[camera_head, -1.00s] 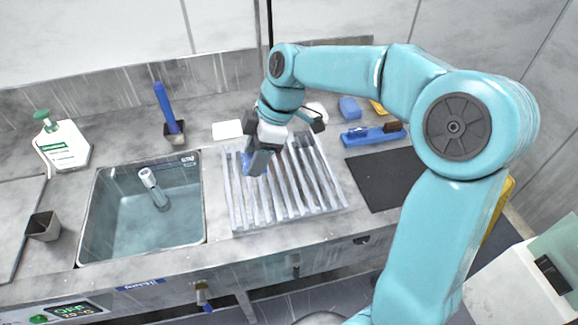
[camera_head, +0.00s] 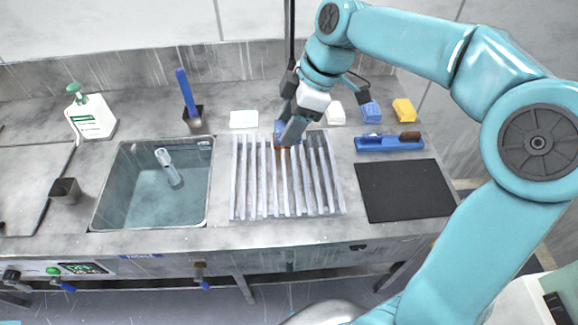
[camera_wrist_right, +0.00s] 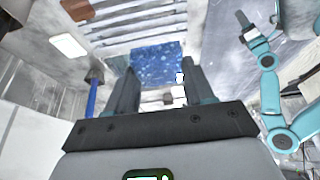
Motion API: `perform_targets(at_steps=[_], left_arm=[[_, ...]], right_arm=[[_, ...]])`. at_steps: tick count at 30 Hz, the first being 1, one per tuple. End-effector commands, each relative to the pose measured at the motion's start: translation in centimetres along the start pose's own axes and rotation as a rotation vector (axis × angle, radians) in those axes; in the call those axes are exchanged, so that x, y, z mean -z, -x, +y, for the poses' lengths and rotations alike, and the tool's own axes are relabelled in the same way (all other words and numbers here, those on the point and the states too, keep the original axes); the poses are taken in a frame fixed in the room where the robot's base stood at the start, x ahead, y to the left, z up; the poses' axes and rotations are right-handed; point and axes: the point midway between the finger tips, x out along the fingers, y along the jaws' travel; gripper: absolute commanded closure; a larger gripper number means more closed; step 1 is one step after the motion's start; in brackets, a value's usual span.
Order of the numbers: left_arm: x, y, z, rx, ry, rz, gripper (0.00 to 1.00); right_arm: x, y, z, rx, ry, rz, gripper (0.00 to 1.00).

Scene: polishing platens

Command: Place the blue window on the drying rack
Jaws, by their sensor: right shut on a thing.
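The blue window (camera_head: 279,130) is a flat blue piece in my right gripper (camera_head: 287,139), at the back of the drying rack. It shows in the right wrist view (camera_wrist_right: 157,63) as a speckled blue plate between the two fingertips. My right gripper (camera_wrist_right: 160,75) is shut on it. The drying rack (camera_head: 238,205) is a grey slatted rack right of the sink. Its slats show at the top of the right wrist view (camera_wrist_right: 135,18). I cannot tell whether the window touches the slats. A teal arm with a dark end (camera_wrist_right: 243,19), probably my left gripper, is too small to judge.
The sink (camera_head: 150,205) lies left of the rack, and a black mat (camera_head: 405,191) lies right. Behind are a blue brush in a holder (camera_head: 187,92), a white pad (camera_head: 243,119), a blue tool (camera_head: 375,144), and blue (camera_head: 371,112) and yellow (camera_head: 404,110) blocks.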

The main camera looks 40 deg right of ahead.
Motion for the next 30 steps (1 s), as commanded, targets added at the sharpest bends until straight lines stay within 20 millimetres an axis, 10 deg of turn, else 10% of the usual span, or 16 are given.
perform_targets(at_steps=[15,30], left_arm=[[0.0,0.2,0.1,0.000,0.000,0.000,0.57],[0.0,0.4,0.1,0.000,0.000,0.000,0.57]], right_arm=[[-5.0,-11.8,-0.1,0.008,0.000,-0.002,0.81],[-7.7,-17.9,0.0,0.004,0.001,0.000,0.81]])
